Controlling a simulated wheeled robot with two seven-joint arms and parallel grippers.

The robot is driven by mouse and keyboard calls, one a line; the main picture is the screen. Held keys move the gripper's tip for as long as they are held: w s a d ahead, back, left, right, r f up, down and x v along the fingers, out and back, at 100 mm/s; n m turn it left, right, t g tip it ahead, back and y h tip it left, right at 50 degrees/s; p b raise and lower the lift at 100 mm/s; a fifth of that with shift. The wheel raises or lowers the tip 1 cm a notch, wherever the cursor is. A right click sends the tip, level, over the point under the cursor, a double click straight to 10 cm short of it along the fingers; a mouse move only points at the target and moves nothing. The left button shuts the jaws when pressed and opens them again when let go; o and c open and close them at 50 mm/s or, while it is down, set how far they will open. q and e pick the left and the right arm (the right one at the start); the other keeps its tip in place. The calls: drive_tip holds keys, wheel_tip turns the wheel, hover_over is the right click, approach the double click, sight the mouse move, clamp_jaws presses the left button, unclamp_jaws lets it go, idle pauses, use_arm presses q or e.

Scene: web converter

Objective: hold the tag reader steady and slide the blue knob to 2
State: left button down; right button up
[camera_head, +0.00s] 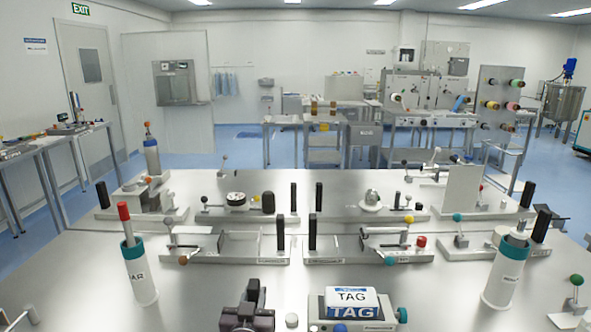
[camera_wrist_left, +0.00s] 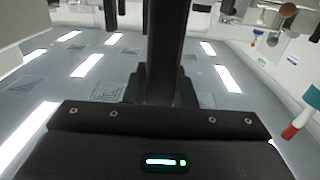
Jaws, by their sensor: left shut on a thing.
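The tag reader (camera_head: 352,297) is at the bottom middle of the head view, a white box marked TAG with a teal round end on its right. The blue knob (camera_head: 340,328) shows below it, cut by the bottom edge; I cannot read its scale. My left gripper (camera_head: 250,297) is left of the white box, shut around a dark upright post that looks like the reader's handle. The joint between post and reader is out of view. The left wrist view shows the dark post (camera_wrist_left: 165,60) rising from my gripper. My right gripper is not in view.
A white bottle with a teal collar and red top (camera_head: 138,270) stands to the left, and a similar teal-collared bottle (camera_head: 506,270) to the right. A small white cylinder (camera_head: 292,320) is between gripper and reader.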

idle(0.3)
use_arm(q)
drive_tip(key=shift+r, duration=0.3)
drive_tip(key=shift+w+f, duration=0.1)
drive_tip(key=shift+f, duration=0.55)
